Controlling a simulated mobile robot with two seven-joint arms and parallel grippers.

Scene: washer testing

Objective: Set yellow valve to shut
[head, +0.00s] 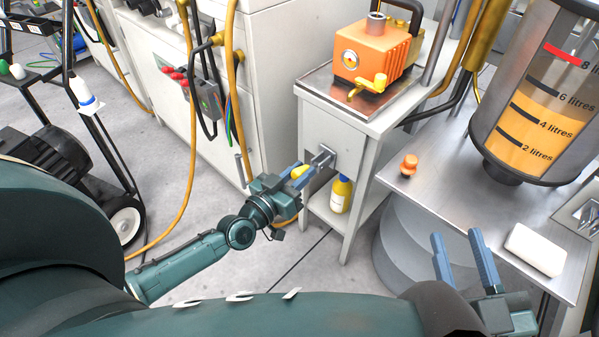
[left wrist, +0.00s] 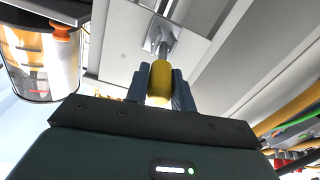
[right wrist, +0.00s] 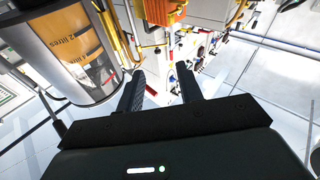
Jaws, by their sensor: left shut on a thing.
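The yellow valve handle (head: 300,171) sticks out from a metal fitting (head: 322,158) on the side of the white stand that carries the orange pump. My left gripper (head: 304,176) is shut on the yellow handle. In the left wrist view the handle (left wrist: 159,82) sits between the two blue fingers, with its metal stem running up to a square plate (left wrist: 172,48). My right gripper (head: 458,258) is open and empty in front of the metal bench; it also shows in the right wrist view (right wrist: 160,88) with nothing between its fingers.
The orange pump (head: 372,52) stands on the white stand (head: 331,130), with a yellow bottle (head: 340,194) on its lower shelf. At right, a bench (head: 445,180) holds a litre-marked tank (head: 537,100), an orange knob (head: 408,164) and a white block (head: 535,249). A black cart (head: 95,125) stands at left.

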